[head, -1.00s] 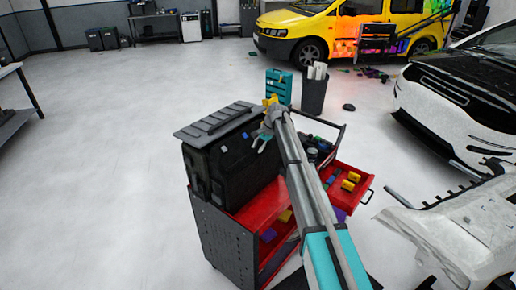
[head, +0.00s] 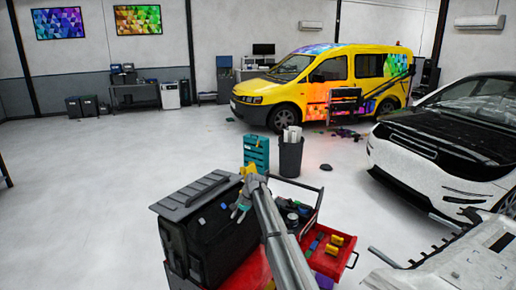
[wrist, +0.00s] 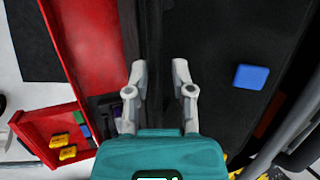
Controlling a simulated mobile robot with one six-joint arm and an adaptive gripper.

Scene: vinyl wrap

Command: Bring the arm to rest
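My arm reaches up from the lower right of the head view, ending in a yellow joint with my gripper (head: 239,212) hanging beside it. My gripper is over the black case (head: 205,238) that stands on the red tool cart (head: 327,265). In the wrist view my gripper (wrist: 158,75) has its two grey fingers apart, with nothing between them. A blue block (wrist: 251,77) lies on the dark surface to the right of the fingers, clear of them. I cannot tell the gripper's exact height above the case.
The open red drawer (head: 340,262) holds yellow and blue pieces. A teal box (head: 256,153) and a dark bin (head: 290,158) with white rolls stand behind the cart. A white car (head: 450,145) is at right and a yellow van (head: 285,90) behind. The left floor is clear.

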